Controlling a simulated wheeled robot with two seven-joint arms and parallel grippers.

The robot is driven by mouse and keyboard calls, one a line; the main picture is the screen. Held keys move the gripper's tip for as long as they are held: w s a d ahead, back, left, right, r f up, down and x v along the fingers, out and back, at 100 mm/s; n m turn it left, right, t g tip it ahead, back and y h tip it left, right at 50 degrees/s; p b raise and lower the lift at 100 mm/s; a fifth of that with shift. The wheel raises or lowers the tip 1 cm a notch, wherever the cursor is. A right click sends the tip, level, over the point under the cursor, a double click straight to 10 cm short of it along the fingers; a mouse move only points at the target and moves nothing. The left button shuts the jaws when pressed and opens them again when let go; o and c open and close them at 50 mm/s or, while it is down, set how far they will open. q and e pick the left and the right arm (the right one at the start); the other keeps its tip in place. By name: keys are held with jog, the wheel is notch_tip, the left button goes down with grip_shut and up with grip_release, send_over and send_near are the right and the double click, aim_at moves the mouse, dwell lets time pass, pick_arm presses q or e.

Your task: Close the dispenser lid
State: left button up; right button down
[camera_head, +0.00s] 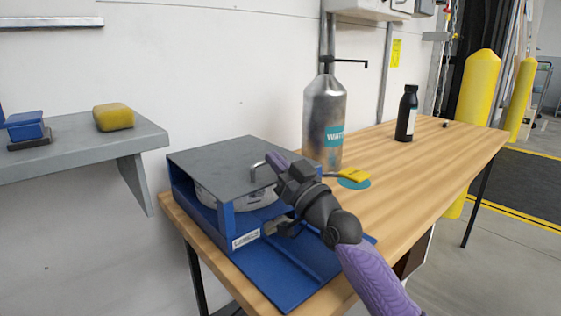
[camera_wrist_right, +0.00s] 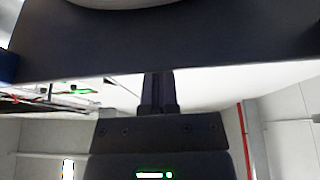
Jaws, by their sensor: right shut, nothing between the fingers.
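The lid (camera_head: 300,284) appears to be the blue flap lying down in front of the box. My left gripper is not in view.
A metal bottle (camera_head: 323,115) and a yellow-handled tool (camera_head: 355,174) on a teal disc stand behind my right arm. A black bottle (camera_head: 406,115) is farther back. A grey shelf (camera_head: 75,150) with a yellow sponge (camera_head: 113,117) is at left. The far tabletop is mostly clear.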

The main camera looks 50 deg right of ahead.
jog(key=shift+a+f, duration=0.1)
jog(key=shift+f, duration=0.45)
pick_arm(q)
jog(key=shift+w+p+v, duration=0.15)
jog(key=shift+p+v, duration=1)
jog(key=shift+p, duration=0.1)
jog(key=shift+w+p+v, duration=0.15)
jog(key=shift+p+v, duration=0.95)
jog(key=shift+p, duration=0.15)
pick_arm(e)
jog(key=s+a, duration=0.1)
jog(key=s, duration=1.2)
jog(key=shift+a+r, duration=0.2)
jog(key=shift+r, duration=0.1)
